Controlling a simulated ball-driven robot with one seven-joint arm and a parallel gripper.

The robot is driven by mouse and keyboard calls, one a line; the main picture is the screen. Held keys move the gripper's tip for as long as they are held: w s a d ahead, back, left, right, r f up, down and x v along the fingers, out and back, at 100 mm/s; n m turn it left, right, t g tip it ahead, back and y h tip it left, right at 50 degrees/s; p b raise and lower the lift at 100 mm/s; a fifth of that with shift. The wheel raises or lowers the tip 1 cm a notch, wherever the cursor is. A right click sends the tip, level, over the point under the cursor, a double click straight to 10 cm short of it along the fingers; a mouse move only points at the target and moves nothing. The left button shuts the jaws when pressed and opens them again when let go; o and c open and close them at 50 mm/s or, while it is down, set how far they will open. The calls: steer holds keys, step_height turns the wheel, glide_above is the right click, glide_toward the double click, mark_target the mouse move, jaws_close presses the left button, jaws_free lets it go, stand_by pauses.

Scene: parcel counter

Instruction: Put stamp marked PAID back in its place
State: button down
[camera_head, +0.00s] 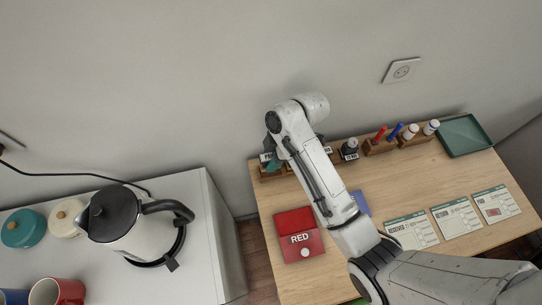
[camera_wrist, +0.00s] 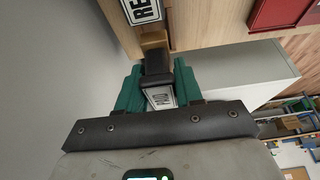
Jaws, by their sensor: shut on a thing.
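My gripper (camera_wrist: 158,88), with green fingers, is shut on a dark stamp (camera_wrist: 157,62) with a white label (camera_wrist: 161,98). The label's letters are upside down and partly covered, and seem to fit PAID. In the head view my gripper (camera_head: 270,160) is at the left end of the wooden stamp rack (camera_head: 271,175), partly hidden by my arm. In the wrist view the held stamp is over or at a wooden part of the rack (camera_wrist: 153,38); I cannot tell whether it touches. A neighbouring label starting RE (camera_wrist: 142,10) is close by.
Another stamp (camera_head: 349,149) stands farther right along the rack, near pen holders (camera_head: 381,147) and a green tray (camera_head: 465,136). A red ink pad box (camera_head: 301,240) and several cards (camera_head: 456,218) lie on the counter. A kettle (camera_head: 118,222) stands on the left cabinet.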

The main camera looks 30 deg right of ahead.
steer(key=shift+f+b, duration=1.05)
steer(key=shift+f, duration=0.75)
steer(key=c, duration=0.9)
jaws_free()
steer(key=shift+c, duration=0.2)
steer(key=p+v, duration=0.5)
steer(key=shift+r, duration=0.2)
steer(key=shift+o, duration=0.5)
steer(key=shift+f, duration=0.1)
steer(key=o, duration=0.5)
steer(key=shift+c, duration=0.2)
